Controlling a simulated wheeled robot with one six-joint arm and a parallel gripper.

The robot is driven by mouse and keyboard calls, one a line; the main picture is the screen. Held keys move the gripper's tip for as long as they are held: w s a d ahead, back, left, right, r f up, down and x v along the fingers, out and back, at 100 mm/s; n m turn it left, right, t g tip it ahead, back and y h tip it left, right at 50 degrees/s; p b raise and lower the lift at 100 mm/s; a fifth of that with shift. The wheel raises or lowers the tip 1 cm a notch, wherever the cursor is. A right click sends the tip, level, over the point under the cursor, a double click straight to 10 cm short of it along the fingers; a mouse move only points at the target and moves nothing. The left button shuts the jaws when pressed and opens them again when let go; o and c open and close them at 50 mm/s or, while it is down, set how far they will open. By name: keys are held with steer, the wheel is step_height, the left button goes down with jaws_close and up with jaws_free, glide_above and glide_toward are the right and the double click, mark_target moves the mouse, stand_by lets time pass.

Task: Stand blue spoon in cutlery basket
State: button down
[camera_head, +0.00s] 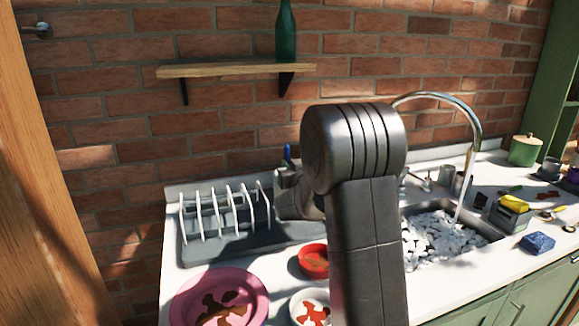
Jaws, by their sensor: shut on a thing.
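A thin upright blue piece, which looks like the blue spoon (288,152), sticks up just above the end of my arm, behind the dish rack's right end. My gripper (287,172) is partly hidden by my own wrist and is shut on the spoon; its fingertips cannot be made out. The spoon's lower part is hidden. I cannot make out the cutlery basket; my arm covers much of the middle of the counter.
A grey dish rack (205,250) with white prongs stands at the left. A pink plate (261,297), red bowl (313,261) and white bowl (298,296) with food scraps are in front. A foam-filled sink (487,238), tap (470,112), yellow sponge (514,202) and blue cloth (538,243) are right.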

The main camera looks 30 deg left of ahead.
steer(key=c, duration=1.3)
jaws_free()
steer(key=shift+c, duration=0.2)
steer(key=b+v, duration=0.2)
steer(key=v, duration=1.2)
steer(key=shift+w, duration=0.1)
steer(key=p+x, duration=0.1)
steer(key=x, duration=0.3)
steer(key=p+x, duration=0.1)
steer(key=x, duration=0.4)
steer(key=r+p+x, duration=0.1)
steer(key=x, duration=0.4)
steer(key=shift+a, duration=0.1)
steer(key=shift+r+p, duration=0.3)
steer(key=shift+p, duration=0.05)
